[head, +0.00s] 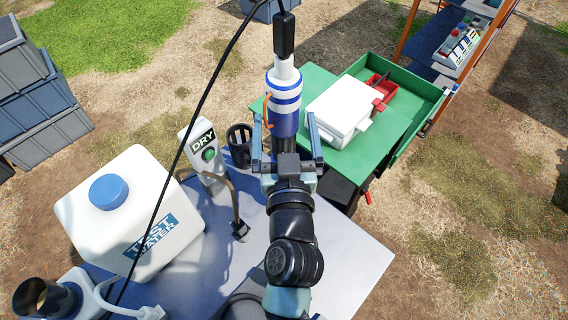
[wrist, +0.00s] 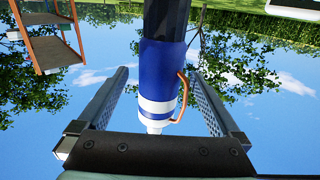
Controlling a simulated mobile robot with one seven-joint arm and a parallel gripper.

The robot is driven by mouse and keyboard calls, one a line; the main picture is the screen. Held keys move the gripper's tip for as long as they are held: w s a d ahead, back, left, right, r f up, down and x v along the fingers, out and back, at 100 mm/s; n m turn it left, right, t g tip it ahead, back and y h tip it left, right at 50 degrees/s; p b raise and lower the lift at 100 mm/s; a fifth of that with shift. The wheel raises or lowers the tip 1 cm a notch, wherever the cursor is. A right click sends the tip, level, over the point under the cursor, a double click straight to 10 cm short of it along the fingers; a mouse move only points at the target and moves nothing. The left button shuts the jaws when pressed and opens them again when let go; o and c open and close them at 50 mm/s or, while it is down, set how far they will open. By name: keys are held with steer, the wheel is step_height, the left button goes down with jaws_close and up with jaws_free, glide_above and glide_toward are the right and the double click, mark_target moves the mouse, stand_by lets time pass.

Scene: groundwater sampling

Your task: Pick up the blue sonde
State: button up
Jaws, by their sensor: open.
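The blue sonde (head: 285,112) stands upright in the head view, with a blue body, white bands, an orange handle and a black cable at its top. Its lower part is hidden behind my gripper. In the wrist view the blue sonde (wrist: 163,75) appears between the two fingers, with its copper-coloured handle toward the right finger and a black section at the picture's top. My gripper (head: 286,140) is open, one finger to each side of the sonde. The wrist view shows gaps between the sonde and both fingers; how deep it lies between them is hard to tell.
A white test water jug (head: 130,225) and a DRY sign unit (head: 202,150) stand left on the grey table (head: 350,270). A black slotted holder (head: 239,158) is just left of my gripper. A white case (head: 342,108) and red box (head: 382,87) sit on the green cart (head: 400,135).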

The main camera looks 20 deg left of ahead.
steer(key=shift+p+x, duration=0.55)
steer(key=shift+x, duration=1.2)
steer(key=shift+c, duration=0.3)
jaws_close()
steer(key=shift+r, duration=0.3)
